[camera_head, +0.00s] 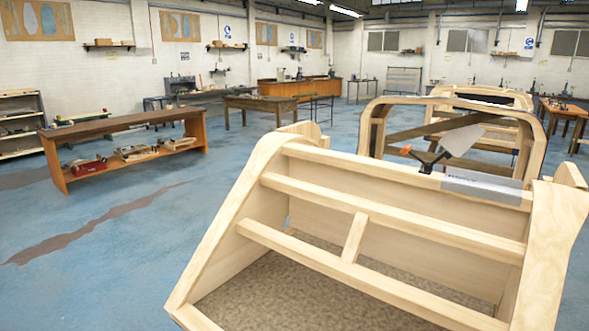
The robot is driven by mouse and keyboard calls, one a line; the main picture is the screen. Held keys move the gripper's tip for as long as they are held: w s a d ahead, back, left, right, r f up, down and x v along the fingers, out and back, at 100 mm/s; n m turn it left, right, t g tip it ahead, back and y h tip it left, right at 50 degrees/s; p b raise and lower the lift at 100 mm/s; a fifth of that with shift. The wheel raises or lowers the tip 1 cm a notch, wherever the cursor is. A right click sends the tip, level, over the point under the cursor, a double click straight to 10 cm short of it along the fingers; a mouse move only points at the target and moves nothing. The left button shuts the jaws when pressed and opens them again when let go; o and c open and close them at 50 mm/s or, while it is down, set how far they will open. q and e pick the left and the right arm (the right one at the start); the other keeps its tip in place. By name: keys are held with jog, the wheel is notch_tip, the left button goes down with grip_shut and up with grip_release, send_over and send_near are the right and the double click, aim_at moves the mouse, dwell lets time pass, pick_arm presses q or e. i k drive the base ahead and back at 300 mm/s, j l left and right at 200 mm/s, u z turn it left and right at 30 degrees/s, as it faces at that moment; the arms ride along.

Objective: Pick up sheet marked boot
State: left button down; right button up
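A grey sheet (485,187) lies along the top rail at the right of the near wooden bodyframe (340,210). It carries a small dark marking that I cannot read at this size.
More wooden bodyframes (376,130) stand behind the near one. A long wooden bench (125,125) with red and wooden items on its lower shelf is at the left. Further workbenches line the back wall. The blue floor (130,260) at the left front is open.

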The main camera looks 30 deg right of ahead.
aim_at(484, 182)
jog(key=i+z, duration=0.25)
jog(key=z, duration=0.2)
jog(key=i+j+z, duration=0.2)
jog(key=z, duration=0.25)
jog(key=i+j+z, duration=0.25)
jog(key=z, duration=0.2)
jog(key=i+j+z, duration=0.2)
jog(key=j+z, duration=0.25)
jog(key=i+j+z, duration=0.1)
jog(key=j+z, duration=0.15)
jog(key=z, duration=0.2)
